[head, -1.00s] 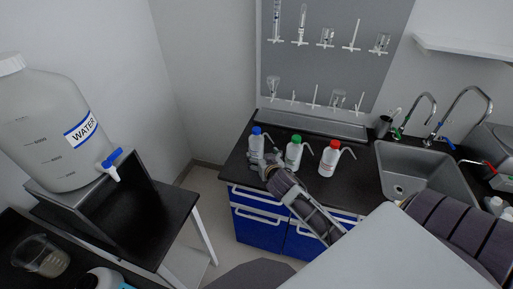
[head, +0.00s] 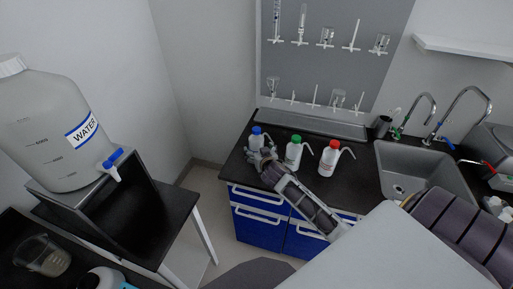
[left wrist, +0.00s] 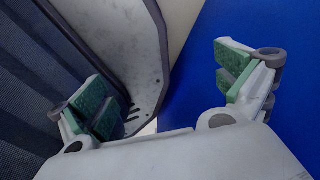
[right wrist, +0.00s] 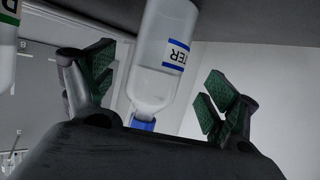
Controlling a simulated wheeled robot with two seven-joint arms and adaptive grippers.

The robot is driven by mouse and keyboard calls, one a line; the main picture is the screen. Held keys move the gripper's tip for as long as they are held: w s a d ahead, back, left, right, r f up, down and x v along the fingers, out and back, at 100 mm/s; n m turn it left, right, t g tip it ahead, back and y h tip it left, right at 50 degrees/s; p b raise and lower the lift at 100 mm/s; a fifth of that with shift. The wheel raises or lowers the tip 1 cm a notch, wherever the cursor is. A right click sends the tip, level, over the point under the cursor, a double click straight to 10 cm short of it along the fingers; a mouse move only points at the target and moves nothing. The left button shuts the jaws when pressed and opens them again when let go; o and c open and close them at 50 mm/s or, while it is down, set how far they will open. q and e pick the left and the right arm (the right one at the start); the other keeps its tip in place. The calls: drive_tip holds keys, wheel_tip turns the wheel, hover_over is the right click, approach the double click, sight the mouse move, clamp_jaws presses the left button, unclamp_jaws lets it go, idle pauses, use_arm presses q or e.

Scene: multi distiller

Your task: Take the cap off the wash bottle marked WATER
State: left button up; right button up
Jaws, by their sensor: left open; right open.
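The wash bottle marked WATER (head: 254,143) stands upright at the left of the dark counter, with its blue cap (head: 257,130) on. My right gripper (head: 262,157) is at the bottle in the head view and hides much of its body. In the right wrist view the bottle (right wrist: 160,60) appears upside down, part of its label reading "TER", with the blue cap (right wrist: 143,123) low in the picture. The right gripper's open fingers (right wrist: 158,85) are on either side of it with gaps; I cannot tell their exact depth. My left gripper (left wrist: 172,88) is open and empty.
A green-capped bottle (head: 293,155) and a red-capped bottle (head: 329,160) stand to the right, near the sink (head: 425,170). A pegboard (head: 332,60) hangs behind. A large WATER carboy (head: 50,140) is at left. A blue surface (left wrist: 300,100) is close to my left gripper.

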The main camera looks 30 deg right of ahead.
sight(257, 147)
drive_tip(key=shift+w, duration=0.15)
drive_tip(key=shift+f+p+x, duration=0.25)
drive_tip(key=shift+p+x, duration=0.2)
drive_tip(key=shift+x, duration=2)
drive_tip(key=shift+d, duration=0.1)
drive_tip(key=shift+r, duration=0.1)
drive_tip(key=c, duration=0.9)
